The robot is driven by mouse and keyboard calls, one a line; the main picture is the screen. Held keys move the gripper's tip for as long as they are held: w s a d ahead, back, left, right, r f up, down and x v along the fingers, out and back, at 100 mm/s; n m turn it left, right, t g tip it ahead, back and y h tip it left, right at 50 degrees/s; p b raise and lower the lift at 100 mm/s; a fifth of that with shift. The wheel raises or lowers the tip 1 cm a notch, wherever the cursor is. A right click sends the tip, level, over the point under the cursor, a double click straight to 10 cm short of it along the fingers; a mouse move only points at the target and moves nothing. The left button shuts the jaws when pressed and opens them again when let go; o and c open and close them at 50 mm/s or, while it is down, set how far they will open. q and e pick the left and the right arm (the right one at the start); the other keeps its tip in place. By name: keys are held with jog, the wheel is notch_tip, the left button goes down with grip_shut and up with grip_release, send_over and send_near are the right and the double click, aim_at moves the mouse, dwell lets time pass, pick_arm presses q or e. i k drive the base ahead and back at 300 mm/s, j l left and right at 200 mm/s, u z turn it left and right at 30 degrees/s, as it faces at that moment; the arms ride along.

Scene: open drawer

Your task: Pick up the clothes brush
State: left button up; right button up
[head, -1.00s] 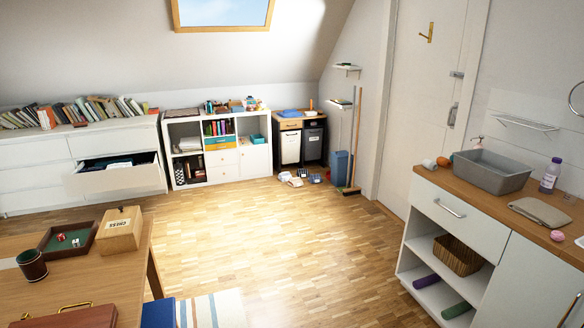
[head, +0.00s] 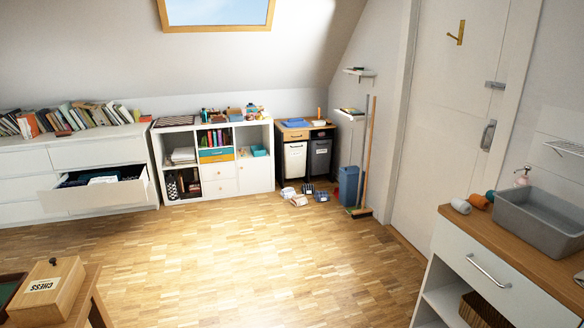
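I cannot make out a clothes brush in the head view; things at the far wall are too small to tell apart. An open drawer (head: 98,196) sticks out of the white dresser (head: 100,155) on the left. It holds dark and light folded items that I cannot identify. Neither of my grippers is in view.
A white shelf unit (head: 205,124) and a bin cabinet (head: 305,127) stand at the far wall. Small items, a blue bin (head: 348,185) and a broom (head: 366,150) are near them. A table with a chess box (head: 47,290) is lower left; a sink counter (head: 465,221) is right. The middle floor is clear.

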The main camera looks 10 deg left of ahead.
aim_at(64, 133)
jog(key=i+j+u, duration=0.15)
jog(key=i+u, duration=0.15)
jog(key=i, duration=0.45)
jog(key=i+u, duration=0.35)
jog(key=i, duration=0.35)
jog(key=i+l+u, duration=0.3)
jog(key=i, duration=0.45)
jog(key=i+j+u, duration=0.15)
jog(key=i+u, duration=0.2)
jog(key=i, duration=0.25)
jog(key=i+u, duration=0.35)
jog(key=i, duration=0.25)
jog(key=i+l+u, duration=0.15)
jog(key=i+u, duration=0.2)
jog(key=i, duration=0.2)
jog(key=i+j, duration=0.3)
jog(key=i, duration=0.2)
jog(key=i+j, duration=0.25)
jog(key=i, duration=0.3)
